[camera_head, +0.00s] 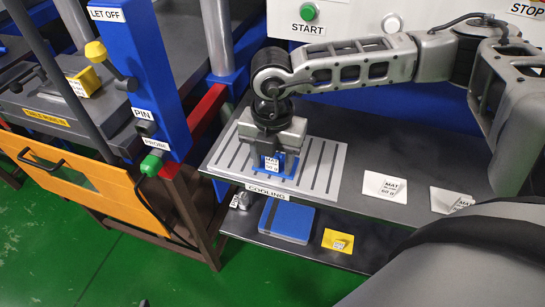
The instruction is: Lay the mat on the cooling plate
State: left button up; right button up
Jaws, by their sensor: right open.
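The cooling plate (325,165) is a light grey slotted plate on the dark bench, with a COOLING label on its front edge. A small blue mat (289,178) with a white MAT tag is on or just above the middle of the plate; the gripper hides part of it, so I cannot tell whether it lies flat. My right gripper (272,158) points down over the plate, right at the mat, with its jaws open. Its fingertips are largely hidden. My left gripper is not in view.
Two white cards marked MAT (385,187) (452,200) are on the bench to the right. A lower shelf holds a blue block (286,220) and a yellow piece (338,240). A blue post (150,75) and an orange panel (85,190) stand left. The START button (308,11) is behind.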

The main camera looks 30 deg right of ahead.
notch_tip(320, 180, up, 12)
jog(key=s+a+f+n+g+y, duration=0.1)
jog(key=s+a+n+g+y, duration=0.3)
jog(key=a, duration=0.6)
jog(key=s+a+n+g+y, duration=0.1)
jog(key=s+a+y, duration=0.45)
jog(key=a, duration=0.35)
jog(key=w+a+r+m+t+y, duration=0.3)
jog(key=a+r+m+t+y, duration=0.25)
jog(key=y, duration=0.65)
jog(key=w+d+f+m+t+h, duration=0.7)
jog(key=w+f+m+t+h, duration=0.15)
jog(key=m+t, duration=0.85)
jog(key=s+d+f+m+g+h, duration=0.2)
jog(key=s+d+f+h, duration=0.1)
jog(key=f, duration=0.4)
jog(key=s+d+f+m+g+h, duration=0.2)
jog(key=s+d+f+h, duration=0.1)
jog(key=f, duration=0.4)
jog(key=s+d+f+m+g+h, duration=0.2)
jog(key=s+d+f+g+h, duration=0.1)
jog(key=f, duration=0.4)
jog(key=shift+s+d+f+h, duration=0.2)
jog(key=shift+s+d+h, duration=0.25)
jog(key=shift+s, duration=0.55)
